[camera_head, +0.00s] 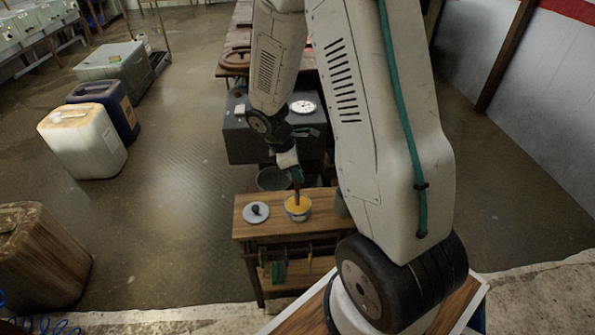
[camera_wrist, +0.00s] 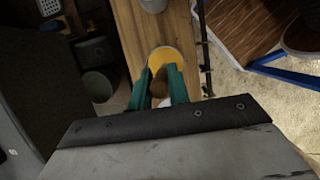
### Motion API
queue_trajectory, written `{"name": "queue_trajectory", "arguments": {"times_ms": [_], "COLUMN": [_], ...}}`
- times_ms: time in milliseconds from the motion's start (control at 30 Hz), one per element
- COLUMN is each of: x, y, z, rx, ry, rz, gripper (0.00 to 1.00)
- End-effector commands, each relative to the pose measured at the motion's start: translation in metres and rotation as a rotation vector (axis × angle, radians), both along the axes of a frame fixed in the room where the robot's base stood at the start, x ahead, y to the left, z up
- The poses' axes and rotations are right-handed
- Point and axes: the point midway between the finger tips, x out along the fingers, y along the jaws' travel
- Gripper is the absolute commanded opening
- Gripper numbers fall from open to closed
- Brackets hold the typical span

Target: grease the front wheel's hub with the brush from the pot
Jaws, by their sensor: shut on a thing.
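My gripper (camera_head: 296,174) has teal fingers and is shut on the brush (camera_head: 297,195), whose brown handle points down. It stands over the pot (camera_head: 298,214), a pale tub with yellow grease inside, on a small wooden bench. The brush's lower end meets the grease in the head view; its bristles are hidden. In the wrist view, the fingers (camera_wrist: 160,88) stand in front of the pot (camera_wrist: 152,63), with the brown handle between them. I cannot make out the front wheel or its hub in either view.
A grey lid with a dark knob (camera_head: 256,212) lies left of the pot on the wooden bench (camera_head: 245,230). A grey cup (camera_wrist: 153,4) stands on its other side. A dark bucket (camera_head: 272,180) and a dark block (camera_head: 240,140) stand behind. Canisters (camera_head: 82,140) stand on the floor at left.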

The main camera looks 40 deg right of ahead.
Motion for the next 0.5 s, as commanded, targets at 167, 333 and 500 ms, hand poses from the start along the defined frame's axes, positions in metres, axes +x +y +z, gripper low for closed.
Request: {"name": "queue_trajectory", "arguments": {"times_ms": [167,333,500], "x": [-0.001,0.000,0.000], "y": [0.000,0.000,0.000], "z": [0.004,0.018,0.032], "rx": [0.001,0.001,0.000], "ry": [0.001,-0.001,-0.002], "rz": [0.000,-0.001,-0.001], "gripper": [0.00,0.00,0.00]}}
